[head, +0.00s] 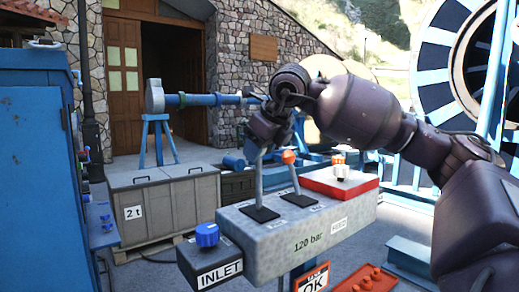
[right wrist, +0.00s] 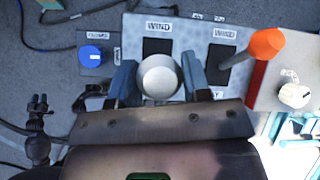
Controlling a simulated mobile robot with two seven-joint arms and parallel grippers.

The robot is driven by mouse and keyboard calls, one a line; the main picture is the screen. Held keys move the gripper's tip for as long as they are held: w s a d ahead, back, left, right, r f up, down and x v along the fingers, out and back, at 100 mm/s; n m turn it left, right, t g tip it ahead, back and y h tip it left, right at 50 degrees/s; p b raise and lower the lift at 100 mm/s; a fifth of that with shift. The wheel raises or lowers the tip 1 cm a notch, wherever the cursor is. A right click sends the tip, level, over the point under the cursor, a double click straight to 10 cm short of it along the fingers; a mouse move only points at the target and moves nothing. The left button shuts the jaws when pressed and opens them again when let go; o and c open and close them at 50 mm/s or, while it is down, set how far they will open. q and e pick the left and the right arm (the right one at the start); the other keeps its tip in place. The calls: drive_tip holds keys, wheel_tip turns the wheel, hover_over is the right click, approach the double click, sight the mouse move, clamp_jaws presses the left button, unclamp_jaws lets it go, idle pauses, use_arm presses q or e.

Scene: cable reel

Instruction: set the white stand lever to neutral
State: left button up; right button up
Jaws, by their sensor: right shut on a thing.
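The white stand lever rises from the left slot of the grey control box (head: 280,238). Its grey shaft (head: 259,180) stands nearly upright in the head view. My right gripper (head: 268,128) is at its top and hides the knob there. In the right wrist view the white ball knob (right wrist: 160,76) sits between the two fingers of my right gripper (right wrist: 159,82), which is shut on it. The slot (right wrist: 157,46) has a "WIND" label at its far end; the label at its near end is hidden. My left gripper is not in view.
A second lever with an orange knob (head: 289,157) stands close to the right. A blue knob (head: 207,234) is at the box's left, and a red block with a white knob (head: 341,167) at its right. A blue cabinet (head: 40,190) stands far left.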

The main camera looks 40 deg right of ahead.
drive_tip(key=o, duration=1.3)
drive_tip(key=v, duration=1)
drive_tip(key=shift+s+r, duration=0.25)
drive_tip(key=shift+r, duration=0.05)
